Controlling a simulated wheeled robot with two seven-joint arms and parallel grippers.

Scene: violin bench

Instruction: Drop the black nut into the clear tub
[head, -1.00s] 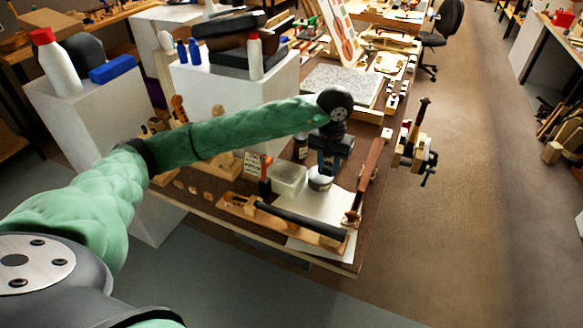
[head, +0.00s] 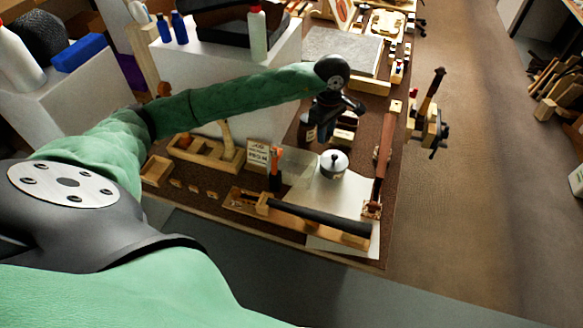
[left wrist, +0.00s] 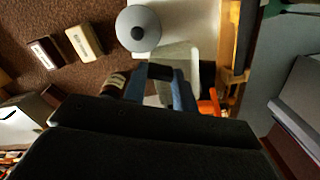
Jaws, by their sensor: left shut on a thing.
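My left gripper (head: 322,134) hangs over the bench, just behind the clear tub and the round metal pot. In the left wrist view my left gripper (left wrist: 160,86) is shut on the black nut (left wrist: 160,72), a small dark block between the blue-grey fingertips. The nut cannot be made out in the head view. The clear tub (head: 299,176) is a see-through box left of the pot. In the left wrist view the clear tub (left wrist: 184,55) lies just beyond the fingertips, partly hidden by them. My right gripper is in neither view.
The metal pot (head: 333,164) with a dark knob stands on white paper (head: 345,198) right of the tub. An orange-handled tool (head: 275,168) and a small sign (head: 257,154) stand left of it. A long black bar (head: 318,218) on wood lies in front.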

